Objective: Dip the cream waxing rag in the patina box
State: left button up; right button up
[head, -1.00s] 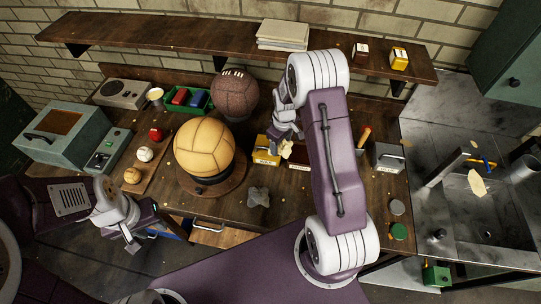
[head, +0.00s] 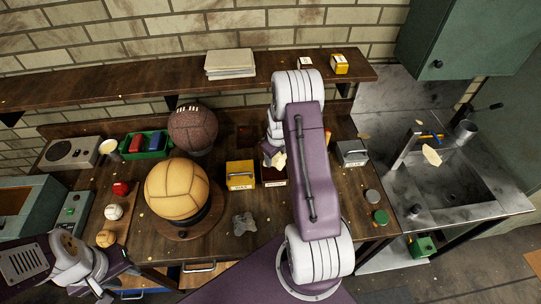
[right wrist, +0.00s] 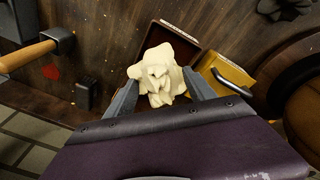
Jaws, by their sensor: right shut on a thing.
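The cream waxing rag (right wrist: 163,72) is a crumpled pale cloth; part of it shows in the head view (head: 279,160). My right gripper (right wrist: 160,95) is shut on it, with a finger on each side. In the right wrist view the rag overlaps an open dark red-brown box (right wrist: 180,36); I cannot tell whether they touch. That box is mostly hidden by my right arm in the head view. A yellow box (head: 240,174) stands beside it. I cannot read which label says patina. My left gripper (head: 106,293) is low at the left, its fingers small and unclear.
A tan ball (head: 177,188) sits on a round stand left of the boxes. A grey rag (head: 243,224) lies in front. A grey box (head: 352,152) and lidded tins (head: 380,216) are to the right. A wooden-handled tool (right wrist: 28,55) stands near my right gripper.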

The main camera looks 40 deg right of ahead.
jog(key=shift+w+a+f, duration=0.1)
jog(key=shift+w+a, duration=0.1)
jog(key=shift+a, duration=0.05)
jog(key=shift+a+f+b, duration=0.1)
jog(key=shift+f+b, duration=0.1)
jog(key=shift+b, duration=0.1)
jog(key=b+x, duration=0.1)
jog(key=x, duration=0.1)
jog(key=b+x, duration=0.2)
jog(key=s+b+x, duration=0.1)
jog(key=b+x, duration=0.1)
jog(key=shift+a+f, duration=0.2)
jog(key=shift+f, duration=0.2)
jog(key=shift+s+d+f+b, duration=0.1)
jog(key=shift+f+b, duration=0.45)
jog(key=shift+f, duration=0.15)
jog(key=shift+r, duration=0.1)
jog(key=shift+w+d+p+v, duration=0.1)
jog(key=shift+w+p+v, duration=0.05)
jog(key=shift+p+v, duration=0.7)
jog(key=shift+w+d+p+v, duration=0.1)
jog(key=shift+w+p+v, duration=0.1)
jog(key=shift+p+v, duration=0.6)
jog(key=shift+w+d+p+v, duration=0.15)
jog(key=shift+p+v, duration=0.45)
jog(key=shift+v, duration=0.45)
jog(key=shift+a+r, duration=0.15)
jog(key=shift+r, duration=0.1)
